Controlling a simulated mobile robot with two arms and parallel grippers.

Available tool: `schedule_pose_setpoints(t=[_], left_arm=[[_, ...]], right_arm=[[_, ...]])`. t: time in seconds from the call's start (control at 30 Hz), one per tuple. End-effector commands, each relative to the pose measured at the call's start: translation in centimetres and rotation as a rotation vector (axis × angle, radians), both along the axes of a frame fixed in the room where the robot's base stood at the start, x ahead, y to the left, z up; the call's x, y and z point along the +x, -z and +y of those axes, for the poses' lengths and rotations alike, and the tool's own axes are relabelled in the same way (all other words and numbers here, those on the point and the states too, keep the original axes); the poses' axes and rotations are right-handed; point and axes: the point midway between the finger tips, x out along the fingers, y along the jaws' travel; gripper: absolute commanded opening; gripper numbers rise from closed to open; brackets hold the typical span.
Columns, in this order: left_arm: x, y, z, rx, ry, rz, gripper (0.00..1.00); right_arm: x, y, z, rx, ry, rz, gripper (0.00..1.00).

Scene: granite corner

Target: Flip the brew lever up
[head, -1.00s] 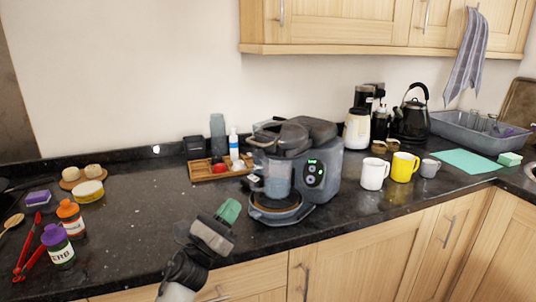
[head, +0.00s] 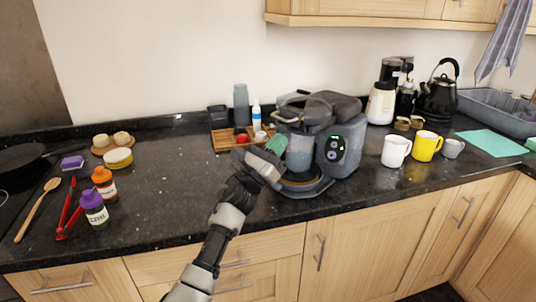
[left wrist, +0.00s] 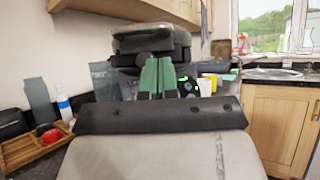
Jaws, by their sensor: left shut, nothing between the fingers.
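The grey coffee machine (head: 343,128) stands on the dark counter, with a lit green display and a clear jug (head: 299,152) over its round base (head: 305,188). A loop-like part (head: 286,117) juts from the left of its top; I cannot tell whether this is the brew lever. My left gripper (head: 276,149) is shut and empty, its green fingertips at the machine's front left, overlapping the jug in the head view. In the left wrist view the shut green fingers (left wrist: 158,78) point at the machine's dark upper part (left wrist: 150,40). Contact cannot be told. My right gripper is not in view.
A wooden tray (head: 223,145) with small items sits left of the machine. A white mug (head: 396,152) and yellow mug (head: 426,147) stand right. Red tongs (head: 68,212), an orange-capped jar (head: 104,182) and a purple-capped jar (head: 94,208) are left. The counter between is clear.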

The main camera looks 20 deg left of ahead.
Motion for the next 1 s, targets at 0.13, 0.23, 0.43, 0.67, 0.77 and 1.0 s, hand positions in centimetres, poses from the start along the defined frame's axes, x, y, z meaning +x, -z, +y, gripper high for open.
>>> schedule_pose_setpoints(t=[0.13, 0.23, 0.43, 0.67, 0.77, 1.0], left_arm=[[0.3, -2.0, -0.1, 0.002, 0.000, 0.000, 0.00], [0.4, -2.4, -0.1, 0.000, 0.000, 0.001, 0.00], [0.4, -2.4, -0.2, 0.000, 0.001, 0.001, 0.00], [0.4, -2.5, -0.2, 0.000, 0.001, 0.002, 0.00], [0.4, -2.8, -0.1, 0.004, 0.000, 0.009, 0.00], [0.3, -4.1, -0.1, 0.025, -0.001, 0.050, 0.00]], right_arm=[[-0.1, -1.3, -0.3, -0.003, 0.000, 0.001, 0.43], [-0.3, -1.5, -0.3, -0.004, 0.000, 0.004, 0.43], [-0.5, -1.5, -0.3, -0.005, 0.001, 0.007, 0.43], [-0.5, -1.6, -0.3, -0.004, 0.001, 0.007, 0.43], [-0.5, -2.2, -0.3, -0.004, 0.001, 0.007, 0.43], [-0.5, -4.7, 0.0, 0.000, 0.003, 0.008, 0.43]])
